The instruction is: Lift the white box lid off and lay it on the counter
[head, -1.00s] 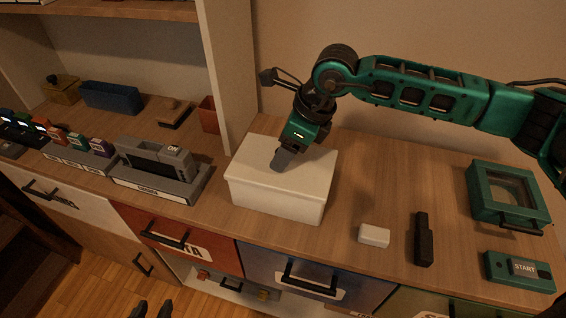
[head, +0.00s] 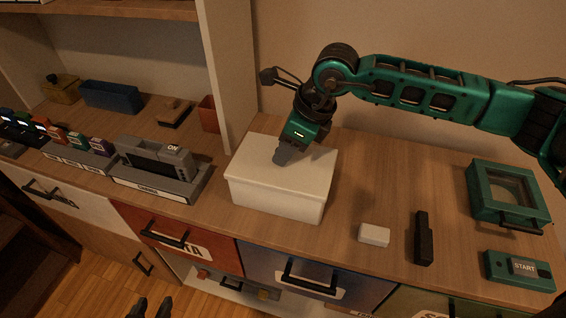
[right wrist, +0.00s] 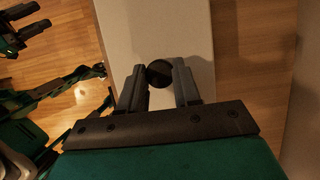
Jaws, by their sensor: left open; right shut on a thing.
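The white box (head: 275,196) stands upright on the wooden counter (head: 360,195), with its white lid (head: 250,160) on top. The lid looks level and seated on the box. My right gripper (head: 283,157) reaches down onto the lid from above. In the right wrist view, its fingers (right wrist: 160,82) are shut on a dark round knob (right wrist: 159,72) on the lid. In the head view the fingers hide the knob. My left gripper (head: 152,306) shows only its two dark fingertips at the bottom edge. It is open and empty, away from the box.
A small white block (head: 374,235), a black stick-like object (head: 423,240), a green framed case (head: 508,193) and a START button box (head: 519,270) sit right of the box. A grey device (head: 160,173) and a shelf upright (head: 230,80) stand to its left.

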